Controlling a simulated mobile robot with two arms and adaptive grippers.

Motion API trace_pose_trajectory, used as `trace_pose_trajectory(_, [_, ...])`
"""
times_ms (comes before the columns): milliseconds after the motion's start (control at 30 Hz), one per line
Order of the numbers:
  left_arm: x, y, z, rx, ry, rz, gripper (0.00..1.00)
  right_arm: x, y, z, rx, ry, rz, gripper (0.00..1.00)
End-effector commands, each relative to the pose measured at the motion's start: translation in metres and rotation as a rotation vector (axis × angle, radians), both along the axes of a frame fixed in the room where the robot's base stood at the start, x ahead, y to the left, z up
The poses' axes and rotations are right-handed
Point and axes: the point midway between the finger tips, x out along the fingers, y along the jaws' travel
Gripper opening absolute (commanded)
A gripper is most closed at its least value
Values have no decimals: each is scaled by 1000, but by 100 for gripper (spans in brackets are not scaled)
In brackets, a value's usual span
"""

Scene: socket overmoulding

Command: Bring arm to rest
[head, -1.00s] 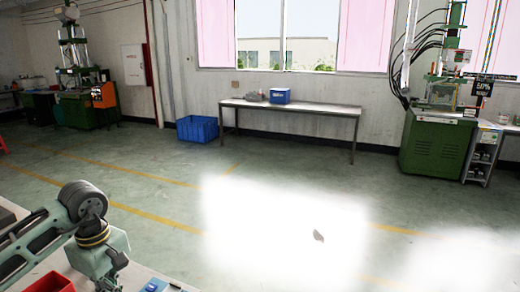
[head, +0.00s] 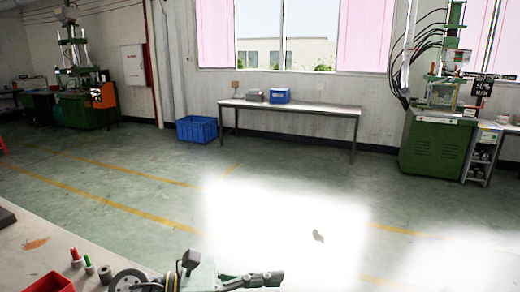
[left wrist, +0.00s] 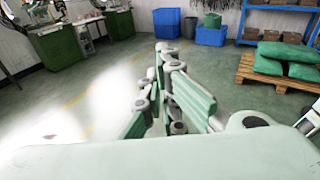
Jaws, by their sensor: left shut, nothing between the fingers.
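My left gripper (head: 262,279) is low in the head view, at the bottom edge, pointing right over the floor beyond the corner of the worktable (head: 28,232). It also shows in the left wrist view (left wrist: 166,52), with its green-padded fingers shut and nothing held between them. In that view the fingers stand over open floor, clear of anything. Part of my left arm is cut off by the lower edge of the head view. My right gripper is in neither view.
On the worktable are a red bin (head: 50,284), a red-capped bottle (head: 76,257) and a green-capped bottle (head: 89,265). A long bench (head: 290,107), a blue crate (head: 197,129) and a green machine (head: 433,145) stand far off. The floor between is free.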

Motion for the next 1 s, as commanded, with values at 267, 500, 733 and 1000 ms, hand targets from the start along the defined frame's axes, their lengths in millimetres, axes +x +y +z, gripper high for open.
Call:
trace_pose_trajectory(267, [38,42,72,-807,598,356,0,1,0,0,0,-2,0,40])
trace_pose_trajectory(500, [66,147,0,-1414,1195,744,0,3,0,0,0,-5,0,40])
trace_pose_trajectory(733, [6,217,-145,-1888,1726,1213,0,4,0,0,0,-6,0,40])
trace_pose_trajectory(1000, [-113,229,-247,1766,-1691,-1401,0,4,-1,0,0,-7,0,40])
